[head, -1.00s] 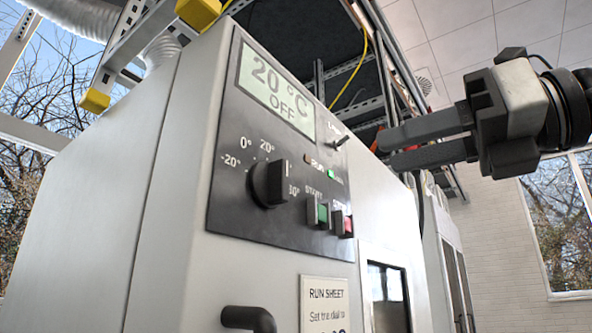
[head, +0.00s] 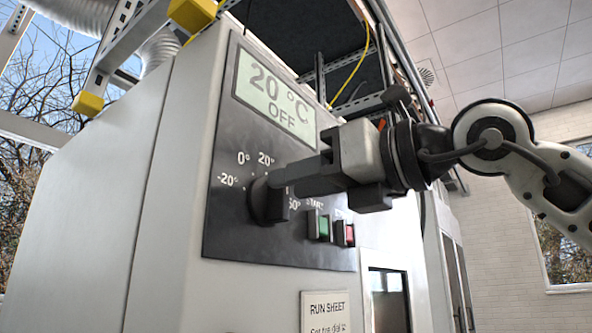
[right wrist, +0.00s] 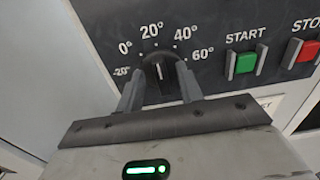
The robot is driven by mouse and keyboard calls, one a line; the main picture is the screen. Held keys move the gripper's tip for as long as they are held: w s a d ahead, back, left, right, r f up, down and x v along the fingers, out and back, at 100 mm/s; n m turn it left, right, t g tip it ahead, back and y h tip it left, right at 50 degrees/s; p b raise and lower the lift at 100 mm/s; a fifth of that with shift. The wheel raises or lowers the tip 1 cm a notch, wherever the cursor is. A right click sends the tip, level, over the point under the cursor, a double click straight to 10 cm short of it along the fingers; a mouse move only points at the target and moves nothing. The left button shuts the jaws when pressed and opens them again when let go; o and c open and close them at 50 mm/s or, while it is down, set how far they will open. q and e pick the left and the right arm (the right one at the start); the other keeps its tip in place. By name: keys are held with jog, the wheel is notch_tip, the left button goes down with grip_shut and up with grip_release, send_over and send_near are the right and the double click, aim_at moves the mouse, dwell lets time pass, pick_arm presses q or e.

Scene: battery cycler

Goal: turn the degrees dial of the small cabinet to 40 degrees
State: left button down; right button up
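The black degrees dial (head: 262,203) is on the dark panel of the cabinet. In the right wrist view the dial (right wrist: 158,72) has its white pointer line towards the 20° mark. The 40° mark (right wrist: 185,36) is up and to the right of it. The display (head: 275,92) reads 20 °C and OFF. My right gripper (head: 280,184) is at the dial. In the right wrist view its fingers (right wrist: 158,84) stand on either side of the dial, apart, with small gaps seeming to show. My left gripper is not in view.
The green START button (right wrist: 245,63) and red STOP button (right wrist: 307,52) are right of the dial. A run sheet (head: 325,312) is on the cabinet front below the panel. Yellow-capped rails (head: 195,12) stand above the cabinet.

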jog(key=shift+w+a, duration=0.35)
jog(key=shift+a, duration=0.1)
grip_shut()
